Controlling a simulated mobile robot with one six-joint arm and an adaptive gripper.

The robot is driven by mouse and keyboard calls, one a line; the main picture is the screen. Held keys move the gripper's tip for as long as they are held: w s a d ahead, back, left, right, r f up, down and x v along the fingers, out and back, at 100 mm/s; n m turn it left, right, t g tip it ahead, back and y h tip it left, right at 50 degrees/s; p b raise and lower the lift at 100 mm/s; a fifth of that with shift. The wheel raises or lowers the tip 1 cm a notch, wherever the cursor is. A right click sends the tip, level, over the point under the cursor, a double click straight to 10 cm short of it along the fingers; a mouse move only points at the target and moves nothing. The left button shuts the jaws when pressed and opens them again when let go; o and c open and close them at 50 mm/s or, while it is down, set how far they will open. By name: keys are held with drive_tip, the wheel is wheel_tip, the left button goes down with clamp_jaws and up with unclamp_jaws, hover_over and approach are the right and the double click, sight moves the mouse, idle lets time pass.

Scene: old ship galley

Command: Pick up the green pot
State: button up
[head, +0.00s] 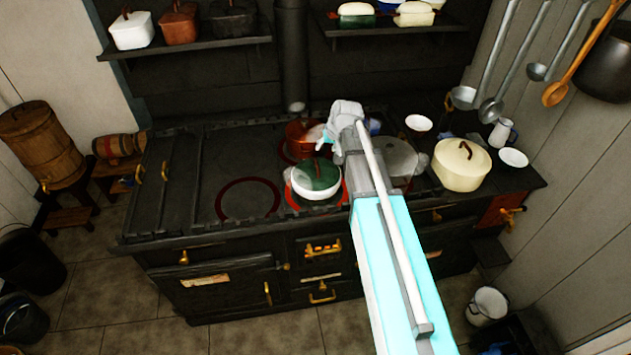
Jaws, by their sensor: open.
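The green pot (317,177) sits on the black stove top (185,190), on a red-ringed burner near the front edge. It has a green lid with a small handle and a white lower body. My gripper (326,142) is above and just behind the pot in the picture, at the end of my white and cyan arm. The gripper is open and appears apart from the pot. Its fingers are small here, and the exact gap to the lid is hard to judge.
An orange-brown pot (301,136) stands close behind the green pot. A grey lidded pan (398,160), a cream pot (462,166) and white bowls (513,158) are to the right. Ladles (495,105) hang at the right wall. The stove's left side is clear.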

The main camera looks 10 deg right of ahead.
sight(317, 163)
drive_tip(key=shift+b+x, duration=3.9)
drive_tip(key=shift+x, duration=0.4)
drive_tip(key=shift+b+x, duration=2.35)
drive_tip(key=shift+x, duration=0.25)
drive_tip(key=shift+d, duration=0.15)
clamp_jaws()
